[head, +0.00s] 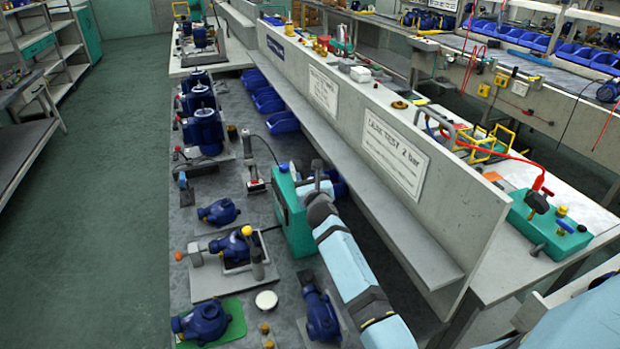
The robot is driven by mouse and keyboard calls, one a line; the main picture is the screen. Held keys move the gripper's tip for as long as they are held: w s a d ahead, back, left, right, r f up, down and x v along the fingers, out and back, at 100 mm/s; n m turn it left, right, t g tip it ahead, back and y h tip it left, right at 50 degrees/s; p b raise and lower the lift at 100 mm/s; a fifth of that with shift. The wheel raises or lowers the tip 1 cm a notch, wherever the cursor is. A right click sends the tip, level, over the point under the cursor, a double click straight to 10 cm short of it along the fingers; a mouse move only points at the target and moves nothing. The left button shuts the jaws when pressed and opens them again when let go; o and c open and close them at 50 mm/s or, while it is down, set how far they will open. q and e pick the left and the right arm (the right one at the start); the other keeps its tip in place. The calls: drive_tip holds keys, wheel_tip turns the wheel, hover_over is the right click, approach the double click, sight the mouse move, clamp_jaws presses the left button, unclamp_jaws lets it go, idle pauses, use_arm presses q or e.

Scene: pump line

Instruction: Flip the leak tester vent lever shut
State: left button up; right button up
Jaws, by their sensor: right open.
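A teal box (296,236), which looks like the leak tester, stands on the left bench below the "LEAK TEST 2 bar" sign (396,152). My right arm covers the box's right side. I cannot make out the vent lever or whether the gripper touches it. My left gripper is not in view.
A fixture with a blue pump (232,245) stands left of the box. Loose pumps (218,212) and a round white disc (266,300) lie nearby. A long grey partition (440,200) rises at right. Another teal unit (548,224) with a red hose stands beyond it.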

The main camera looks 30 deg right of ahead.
sight(292, 202)
clamp_jaws()
drive_tip(key=shift+a, duration=0.1)
idle(0.3)
drive_tip(key=shift+w+a+r+n, duration=0.1)
drive_tip(key=shift+a+r+n, duration=0.1)
drive_tip(key=shift+n, duration=0.35)
drive_tip(key=shift+a+r+n, duration=0.1)
drive_tip(key=shift+a+n, duration=0.1)
drive_tip(key=shift+n, duration=0.35)
drive_tip(key=n, duration=0.1)
drive_tip(key=a+n+p, duration=0.1)
drive_tip(key=shift+w+a+r+n+t, duration=0.2)
drive_tip(key=shift+a+n+t, duration=0.1)
drive_tip(key=shift+t, duration=0.1)
drive_tip(key=n, duration=0.1)
drive_tip(key=a+n+p, duration=0.1)
drive_tip(key=n+p, duration=0.1)
drive_tip(key=shift+w+a+f+t, duration=0.15)
drive_tip(key=shift+w+a+t, duration=0.1)
drive_tip(key=shift+a+t, duration=0.1)
drive_tip(key=shift+w+a+f+n+p, duration=0.15)
drive_tip(key=shift+a+n+p, duration=0.15)
drive_tip(key=shift+n, duration=0.3)
drive_tip(key=shift+a+f+n+p, duration=0.15)
drive_tip(key=shift+a+n+p, duration=0.15)
drive_tip(key=shift+n, duration=0.3)
